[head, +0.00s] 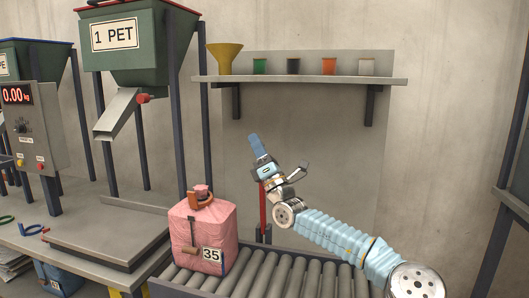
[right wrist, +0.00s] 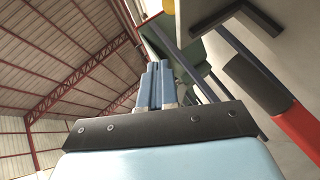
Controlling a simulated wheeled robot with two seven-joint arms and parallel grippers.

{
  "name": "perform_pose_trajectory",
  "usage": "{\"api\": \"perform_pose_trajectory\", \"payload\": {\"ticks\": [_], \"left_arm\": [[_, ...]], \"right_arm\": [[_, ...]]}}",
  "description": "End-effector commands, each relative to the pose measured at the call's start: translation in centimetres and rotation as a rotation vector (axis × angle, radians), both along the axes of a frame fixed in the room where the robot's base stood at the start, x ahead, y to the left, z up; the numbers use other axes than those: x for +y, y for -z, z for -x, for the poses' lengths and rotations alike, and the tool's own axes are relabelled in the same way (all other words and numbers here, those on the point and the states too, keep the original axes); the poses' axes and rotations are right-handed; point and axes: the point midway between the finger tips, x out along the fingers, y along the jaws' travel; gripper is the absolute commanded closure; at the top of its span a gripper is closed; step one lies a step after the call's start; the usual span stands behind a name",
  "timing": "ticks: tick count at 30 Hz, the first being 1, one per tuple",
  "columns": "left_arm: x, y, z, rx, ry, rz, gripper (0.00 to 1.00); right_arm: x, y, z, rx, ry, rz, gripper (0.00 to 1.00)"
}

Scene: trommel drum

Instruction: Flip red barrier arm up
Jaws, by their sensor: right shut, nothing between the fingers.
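The red barrier arm (head: 262,207) shows in the head view as a narrow red bar standing upright by the roller conveyor, just right of the pink sack. Its upper end meets my right gripper's outline there. In the right wrist view a red bar (right wrist: 297,128) with a dark grey end lies at the right edge, beside the fingers and not between them. My right gripper (head: 255,143) points upward above the bar, its blue fingers together and empty. Its fingers (right wrist: 157,86) also show closed in the right wrist view. Whether the gripper touches the bar I cannot tell.
A pink sack (head: 184,232) labelled 35 stands on the conveyor rollers (head: 318,276). A shelf (head: 300,80) with a yellow funnel (head: 224,56) and several cups hangs behind my right gripper. A green hopper (head: 140,50) with a chute is at the left.

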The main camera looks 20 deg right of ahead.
Motion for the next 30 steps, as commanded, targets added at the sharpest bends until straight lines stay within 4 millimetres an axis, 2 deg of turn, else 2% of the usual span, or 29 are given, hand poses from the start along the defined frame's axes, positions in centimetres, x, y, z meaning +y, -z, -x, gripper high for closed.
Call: {"api": "perform_pose_trajectory", "payload": {"ticks": [3,12,16,21,30], "left_arm": [[0.0,1.0,0.0,-0.001,0.001,0.0,0.57],[0.0,2.2,0.0,-0.001,-0.003,-0.002,0.57],[0.1,2.4,0.0,-0.002,-0.003,-0.002,0.57],[0.1,2.5,0.0,-0.001,-0.004,-0.002,0.57],[0.0,2.5,0.0,-0.001,-0.004,-0.002,0.57]], "right_arm": [[-0.1,0.5,1.5,0.005,0.001,0.004,1.0],[-0.1,0.1,6.4,0.005,0.002,0.005,1.0],[-0.2,-0.2,7.9,0.004,0.003,0.003,1.0],[-0.1,-0.3,8.8,0.006,0.002,0.001,1.0],[-0.1,-0.3,8.8,0.006,0.001,0.001,1.0]]}}
